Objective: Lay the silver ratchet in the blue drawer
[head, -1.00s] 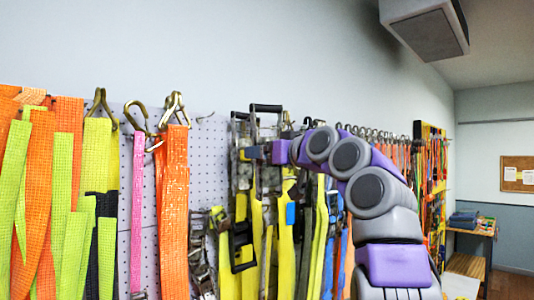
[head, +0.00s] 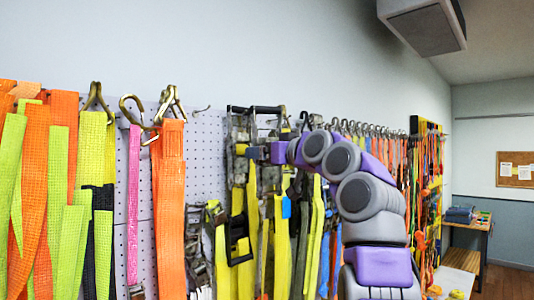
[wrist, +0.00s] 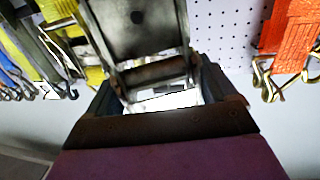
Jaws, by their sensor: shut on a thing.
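A silver-grey metal ratchet (wrist: 140,25) with a dark cross bar fills the top middle of the wrist view. My gripper (wrist: 165,92) is shut on its lower end, one dark finger on each side. In the head view my gripper (head: 256,153) is at the ratchets among yellow straps on the pegboard. Which ratchet outline there is the held one is hard to tell, and whether it still touches the wall is unclear. A small blue container (head: 460,214) sits on a wooden table at far right; I cannot tell if it is the blue drawer.
Orange straps (head: 169,210), a pink strap (head: 133,205) and yellow-green straps hang on the pegboard (head: 205,135) left of my gripper. Metal hooks stick out above them. More straps line the wall to the right. The wooden table (head: 478,228) stands beyond, with open floor (head: 508,282) beside it.

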